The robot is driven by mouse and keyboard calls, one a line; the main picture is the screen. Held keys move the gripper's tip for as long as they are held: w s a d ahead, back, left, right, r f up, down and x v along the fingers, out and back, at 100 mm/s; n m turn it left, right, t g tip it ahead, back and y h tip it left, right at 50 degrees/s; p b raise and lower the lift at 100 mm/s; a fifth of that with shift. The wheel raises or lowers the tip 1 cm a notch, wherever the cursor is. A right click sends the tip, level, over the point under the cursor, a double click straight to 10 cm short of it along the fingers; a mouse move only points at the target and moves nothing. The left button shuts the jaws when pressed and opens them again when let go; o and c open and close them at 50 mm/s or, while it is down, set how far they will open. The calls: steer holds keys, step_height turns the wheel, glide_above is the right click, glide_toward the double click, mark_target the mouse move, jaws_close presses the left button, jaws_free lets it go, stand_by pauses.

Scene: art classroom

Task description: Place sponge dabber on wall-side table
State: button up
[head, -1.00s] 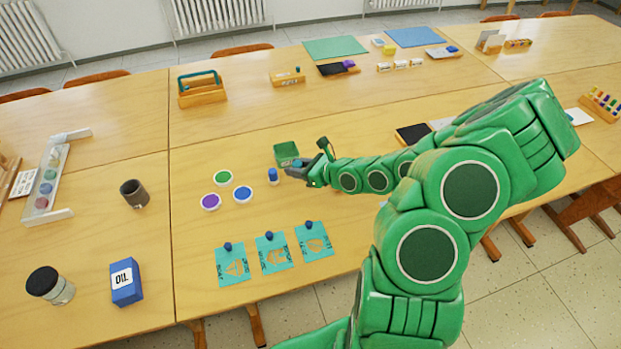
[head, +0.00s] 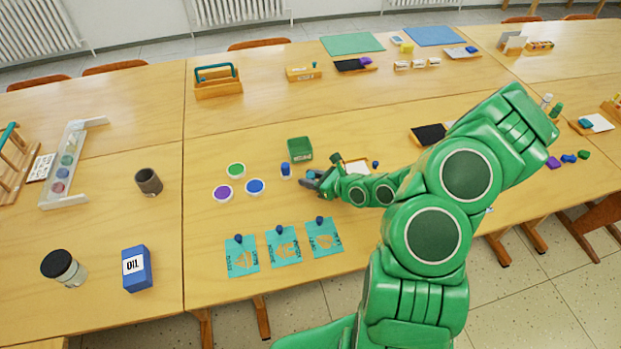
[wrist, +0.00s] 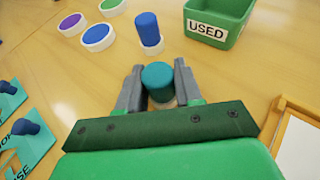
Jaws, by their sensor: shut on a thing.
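My gripper (wrist: 158,90) is shut on a teal-topped dabber (wrist: 158,75) with a pale base, upright between the fingers in the wrist view. In the head view my gripper (head: 311,180) is low over the near table; the held dabber is hard to make out there. A similar blue dabber (wrist: 148,30) stands just beyond the fingers, apart from them; it also shows in the head view (head: 285,170). The wall-side table (head: 260,113) is the far row, beyond the seam, towards the radiators.
A green "USED" bin (head: 300,150) stands just beyond my gripper. Green, purple and blue pads (head: 255,187) lie to the left, with stencils (head: 284,247) in front. The far table carries a wooden caddy (head: 218,84) and a small wooden box (head: 303,73), with bare wood between.

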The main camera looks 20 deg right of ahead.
steer(key=shift+f, duration=0.1)
steer(key=o, duration=1)
steer(key=shift+v, duration=5.95)
steer(key=a+r+n+g+y, duration=0.3)
steer(key=a+r+n, duration=0.5)
steer(key=a+r, duration=0.15)
steer(key=s+a+r+n+g, duration=0.6)
steer(key=s+a+r+n, duration=0.3)
steer(key=s, duration=0.1)
steer(key=s+d+r+n+g+h, duration=0.1)
steer(key=s+r+n+g+h, duration=0.2)
steer(key=s, duration=0.4)
steer(key=s+d+r+n+g+h, duration=0.1)
steer(key=s+d+r+n+h, duration=0.1)
steer(key=s+n+h, duration=0.5)
steer(key=s+d+r+t+h, duration=0.1)
steer(key=s+d+r, duration=0.3)
steer(key=s+d, duration=0.1)
steer(key=shift+s+d+n+h, duration=0.3)
steer(key=shift+d+n+h, duration=0.1)
steer(key=shift+d, duration=0.3)
